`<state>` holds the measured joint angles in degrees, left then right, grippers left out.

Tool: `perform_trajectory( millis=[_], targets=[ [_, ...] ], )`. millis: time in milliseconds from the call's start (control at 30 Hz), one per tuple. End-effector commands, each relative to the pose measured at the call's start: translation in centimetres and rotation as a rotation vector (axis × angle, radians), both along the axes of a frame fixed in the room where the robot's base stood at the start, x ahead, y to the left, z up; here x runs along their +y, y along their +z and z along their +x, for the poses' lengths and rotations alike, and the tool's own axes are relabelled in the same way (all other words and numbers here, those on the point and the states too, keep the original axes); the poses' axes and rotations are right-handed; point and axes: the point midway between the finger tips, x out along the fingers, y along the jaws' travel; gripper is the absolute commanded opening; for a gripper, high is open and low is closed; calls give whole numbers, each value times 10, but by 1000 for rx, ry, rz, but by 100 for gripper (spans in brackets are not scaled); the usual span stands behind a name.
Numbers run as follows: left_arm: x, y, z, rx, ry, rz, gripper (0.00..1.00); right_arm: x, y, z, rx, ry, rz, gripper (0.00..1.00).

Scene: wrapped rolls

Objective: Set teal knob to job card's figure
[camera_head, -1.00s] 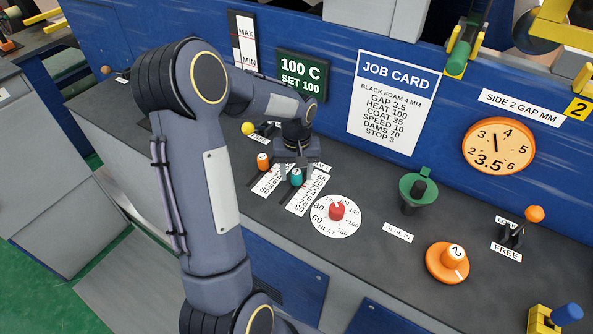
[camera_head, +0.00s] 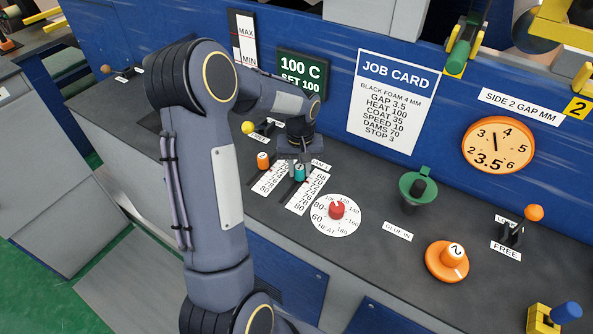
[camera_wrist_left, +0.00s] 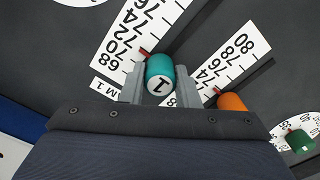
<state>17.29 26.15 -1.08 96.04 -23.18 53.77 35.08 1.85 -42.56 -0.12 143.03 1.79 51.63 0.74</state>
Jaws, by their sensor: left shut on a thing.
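The teal knob (camera_head: 299,173), marked 1, stands in a slot beside a white number scale (camera_head: 307,191) on the dark console. In the left wrist view the teal knob (camera_wrist_left: 160,72) sits between the two fingers of my left gripper (camera_wrist_left: 160,85), which is shut on it. A small red pointer (camera_wrist_left: 145,52) by the knob lies near the 70 and 72 marks; I cannot read it exactly. The job card (camera_head: 392,103) on the blue wall reads gap 3.5, heat 100, coat 35, speed 10, dams 70, stop 3. My right gripper is out of view.
An orange knob (camera_head: 263,161) with its own scale stands just left of the teal one. A red heat dial (camera_head: 337,210) lies to the right. A yellow-knobbed lever (camera_head: 248,128) is behind. A green cup (camera_head: 416,190) and an orange dial (camera_head: 447,261) stand farther right.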

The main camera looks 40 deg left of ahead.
Motion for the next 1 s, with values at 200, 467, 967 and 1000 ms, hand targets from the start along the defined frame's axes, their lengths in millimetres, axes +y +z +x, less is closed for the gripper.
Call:
perform_trajectory(
  millis=[200, 467, 967, 1000],
  targets=[
    [2, 1, 18, -3, 0, 1, 0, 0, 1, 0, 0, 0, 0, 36],
    [2, 1, 18, -4, 0, 2, 35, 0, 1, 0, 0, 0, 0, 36],
    [2, 9, 18, -6, 0, 2, 50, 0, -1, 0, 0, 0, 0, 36],
    [2, 14, 18, -6, -1, 2, 50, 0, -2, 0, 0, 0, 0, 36]
  ],
)
